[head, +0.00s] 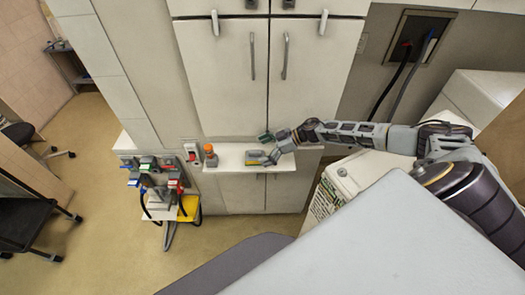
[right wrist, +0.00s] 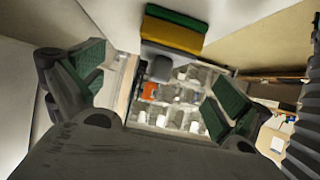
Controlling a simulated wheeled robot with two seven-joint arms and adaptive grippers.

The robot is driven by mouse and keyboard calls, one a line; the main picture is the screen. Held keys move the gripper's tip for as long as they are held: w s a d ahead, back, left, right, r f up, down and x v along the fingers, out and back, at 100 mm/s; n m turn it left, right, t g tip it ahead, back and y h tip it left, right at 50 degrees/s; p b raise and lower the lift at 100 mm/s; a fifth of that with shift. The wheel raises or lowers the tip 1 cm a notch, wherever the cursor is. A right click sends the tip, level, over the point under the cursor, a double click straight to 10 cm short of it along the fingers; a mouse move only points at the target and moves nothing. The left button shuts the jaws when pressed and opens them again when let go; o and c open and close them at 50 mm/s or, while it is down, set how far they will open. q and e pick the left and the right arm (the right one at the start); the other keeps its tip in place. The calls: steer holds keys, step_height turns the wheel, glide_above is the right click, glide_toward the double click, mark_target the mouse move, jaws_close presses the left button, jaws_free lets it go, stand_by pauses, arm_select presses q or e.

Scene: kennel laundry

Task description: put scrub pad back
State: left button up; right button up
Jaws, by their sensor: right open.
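The scrub pad (right wrist: 174,37), yellow with a green layer, shows at the top of the right wrist view, beyond my fingertips and touching neither. In the head view a small yellow patch, likely the scrub pad (head: 254,153), lies on the narrow white ledge (head: 228,161) in front of the cabinet. My right gripper (head: 267,147) reaches in from the right over this ledge, just right of the yellow patch. Its green-padded fingers stand wide apart with nothing between them in the right wrist view (right wrist: 157,88). My left gripper is out of view.
An orange-topped bottle (head: 210,155) stands on the ledge's left part, with a red and white item (head: 192,152) beside it. Further left is a rack of coloured tools (head: 150,172) with hanging dark hoses. Cabinet doors (head: 225,75) rise behind the ledge. A white machine (head: 355,178) stands right.

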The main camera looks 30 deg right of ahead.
steer(key=shift+d+r, duration=0.15)
steer(key=shift+d, duration=0.05)
steer(key=shift+p+v, duration=2)
steer(key=shift+v, duration=1.3)
steer(key=shift+a, duration=0.25)
